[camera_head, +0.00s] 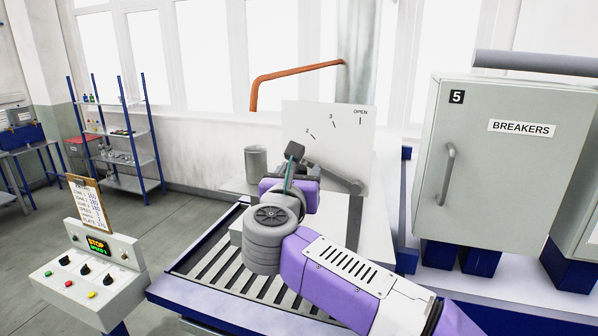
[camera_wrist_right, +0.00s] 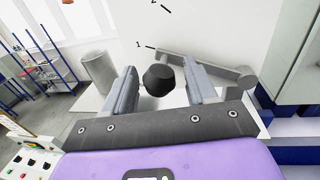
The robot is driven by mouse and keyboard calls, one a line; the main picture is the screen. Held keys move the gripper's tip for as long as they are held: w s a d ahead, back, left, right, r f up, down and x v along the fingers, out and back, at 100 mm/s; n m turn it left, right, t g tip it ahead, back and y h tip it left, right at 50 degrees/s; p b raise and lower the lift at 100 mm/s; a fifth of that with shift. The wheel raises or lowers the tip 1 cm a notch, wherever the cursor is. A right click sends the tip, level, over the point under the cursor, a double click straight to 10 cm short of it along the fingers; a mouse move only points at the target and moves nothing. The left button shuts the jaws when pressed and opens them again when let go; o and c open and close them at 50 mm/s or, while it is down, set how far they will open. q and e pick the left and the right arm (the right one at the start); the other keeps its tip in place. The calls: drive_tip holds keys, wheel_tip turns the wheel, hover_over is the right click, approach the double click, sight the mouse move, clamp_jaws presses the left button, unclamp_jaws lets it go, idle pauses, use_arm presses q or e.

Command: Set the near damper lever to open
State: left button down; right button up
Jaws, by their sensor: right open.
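The damper lever (camera_head: 340,183) is a grey bar on a pale dial plate (camera_head: 350,140) marked 2, 3 and OPEN. It slopes up to the left from its lower-right pivot to a dark knob (camera_head: 294,151). In the right wrist view the lever (camera_wrist_right: 205,62) lies near mark 1, well away from OPEN. My right gripper (camera_head: 291,172) is at the knob end. In the wrist view its open fingers (camera_wrist_right: 162,90) stand on either side of the knob (camera_wrist_right: 159,80), with gaps on both sides. My left gripper is out of view.
A grey cylinder (camera_head: 256,162) stands left of the plate. A breaker cabinet (camera_head: 500,165) is at the right. A slatted roller bed (camera_head: 215,262) lies below my arm. A control box (camera_head: 92,268) with a clipboard stands at the left. An orange pipe (camera_head: 295,73) runs above.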

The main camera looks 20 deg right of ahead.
clamp_jaws()
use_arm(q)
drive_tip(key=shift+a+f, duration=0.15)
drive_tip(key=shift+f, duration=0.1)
use_arm(e)
drive_tip(key=shift+d+r, duration=0.1)
idle(0.6)
